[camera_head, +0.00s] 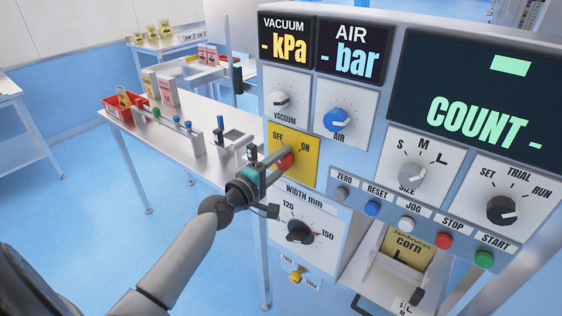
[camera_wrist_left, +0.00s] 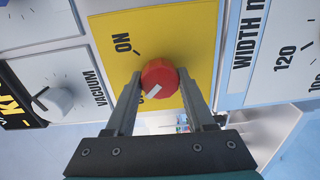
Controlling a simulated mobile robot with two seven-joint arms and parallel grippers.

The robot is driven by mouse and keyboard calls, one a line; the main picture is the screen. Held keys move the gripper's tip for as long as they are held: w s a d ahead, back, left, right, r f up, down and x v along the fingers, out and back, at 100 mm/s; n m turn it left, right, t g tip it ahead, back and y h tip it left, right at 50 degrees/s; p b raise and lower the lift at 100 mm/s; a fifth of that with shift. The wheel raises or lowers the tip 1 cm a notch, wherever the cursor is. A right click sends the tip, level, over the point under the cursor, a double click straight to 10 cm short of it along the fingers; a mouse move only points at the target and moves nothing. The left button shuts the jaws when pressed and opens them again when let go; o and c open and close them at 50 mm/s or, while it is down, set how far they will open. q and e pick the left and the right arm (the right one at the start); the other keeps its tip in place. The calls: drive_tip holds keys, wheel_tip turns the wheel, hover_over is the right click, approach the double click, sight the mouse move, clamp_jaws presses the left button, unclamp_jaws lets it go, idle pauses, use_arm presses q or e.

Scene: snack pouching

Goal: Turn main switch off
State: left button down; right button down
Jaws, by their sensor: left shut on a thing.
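The main switch is a red knob (camera_head: 286,161) on a yellow plate (camera_head: 306,172) marked OFF at left and ON at right. In the left wrist view the knob (camera_wrist_left: 158,76) sits between the two fingers of my left gripper (camera_wrist_left: 160,84), which is shut on it. There its white mark slants to the lower left, toward a label mostly hidden by a finger and away from ON. My left gripper also shows in the head view (camera_head: 276,164), reaching the plate from the lower left. My right gripper is not in view.
The width dial (camera_head: 299,232) is just below the switch, and the vacuum dial (camera_head: 280,100) and air dial (camera_head: 337,119) are above. A row of buttons (camera_head: 407,223) runs right. The displays show dashes. A steel table (camera_head: 180,145) stands behind my left arm.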

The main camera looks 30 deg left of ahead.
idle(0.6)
use_arm(q)
drive_tip(key=shift+c, duration=1.3)
unclamp_jaws()
drive_tip(key=shift+s+f, duration=0.1)
drive_tip(key=shift+s, duration=0.55)
drive_tip(key=s+a+b, duration=0.1)
drive_tip(key=s+b, duration=0.2)
drive_tip(key=s, duration=1.1)
drive_tip(key=shift+r+b, duration=0.25)
drive_tip(key=shift+b, duration=0.05)
